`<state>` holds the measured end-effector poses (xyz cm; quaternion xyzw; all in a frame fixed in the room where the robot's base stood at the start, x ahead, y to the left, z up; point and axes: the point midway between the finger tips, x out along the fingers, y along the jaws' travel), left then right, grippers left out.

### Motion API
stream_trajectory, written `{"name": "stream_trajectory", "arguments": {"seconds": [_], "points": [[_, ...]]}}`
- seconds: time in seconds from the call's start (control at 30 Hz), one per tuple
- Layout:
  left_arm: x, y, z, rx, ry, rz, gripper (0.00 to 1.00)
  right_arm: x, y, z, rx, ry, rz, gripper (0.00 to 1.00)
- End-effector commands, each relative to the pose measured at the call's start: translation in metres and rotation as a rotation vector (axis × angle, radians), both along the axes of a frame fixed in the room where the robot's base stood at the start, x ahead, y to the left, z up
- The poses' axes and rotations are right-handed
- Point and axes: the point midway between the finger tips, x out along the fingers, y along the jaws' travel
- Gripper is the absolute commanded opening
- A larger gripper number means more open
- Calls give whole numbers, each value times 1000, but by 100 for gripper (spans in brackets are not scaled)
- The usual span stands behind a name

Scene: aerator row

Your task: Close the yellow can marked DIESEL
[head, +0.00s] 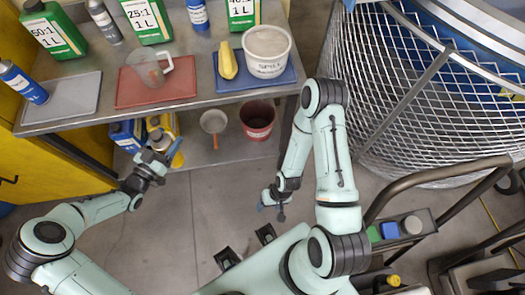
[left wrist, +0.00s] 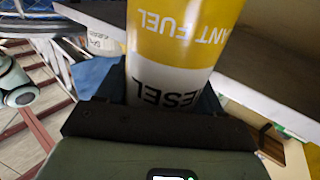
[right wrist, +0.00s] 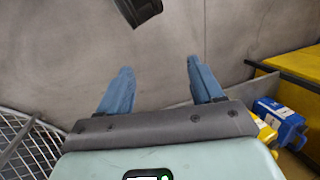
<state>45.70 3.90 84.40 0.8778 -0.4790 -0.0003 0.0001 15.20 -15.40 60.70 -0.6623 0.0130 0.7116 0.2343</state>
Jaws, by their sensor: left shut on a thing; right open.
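The yellow can marked DIESEL (left wrist: 180,35) fills the top of the left wrist view. In the head view part of a yellow can (head: 178,159) shows beside that gripper. The mouth and any cap of the held can are hidden. My right gripper (head: 273,200) is open and empty above the floor; its two blue fingers (right wrist: 160,92) are apart in the right wrist view.
More yellow and blue cans (head: 126,134) stand under the bench (head: 200,98), with a dark red bucket (head: 257,119) and a pan (head: 213,122). Green bottles (head: 52,30) and a white tub (head: 267,50) stand on top. A wire-mesh cage (head: 420,110) is at right.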

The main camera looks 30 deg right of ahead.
Motion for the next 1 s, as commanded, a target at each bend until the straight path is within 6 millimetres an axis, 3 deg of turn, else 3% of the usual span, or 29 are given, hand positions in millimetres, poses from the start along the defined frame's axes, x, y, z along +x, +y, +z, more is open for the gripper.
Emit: {"name": "stream_trajectory", "arguments": {"seconds": [0.03,0.1,0.2,0.83,1.0], "points": [[0,0,0,-1,-1,0,0,-17,14,0,7,31,11,66],[0,0,1,-1,-1,0,0,-30,24,0,7,54,15,66],[0,0,1,-1,-1,0,0,-40,30,0,4,70,17,66],[0,0,1,-1,-2,2,0,-40,30,0,4,71,17,66],[3,3,11,-7,-3,63,0,-40,30,0,4,71,17,66]]}}
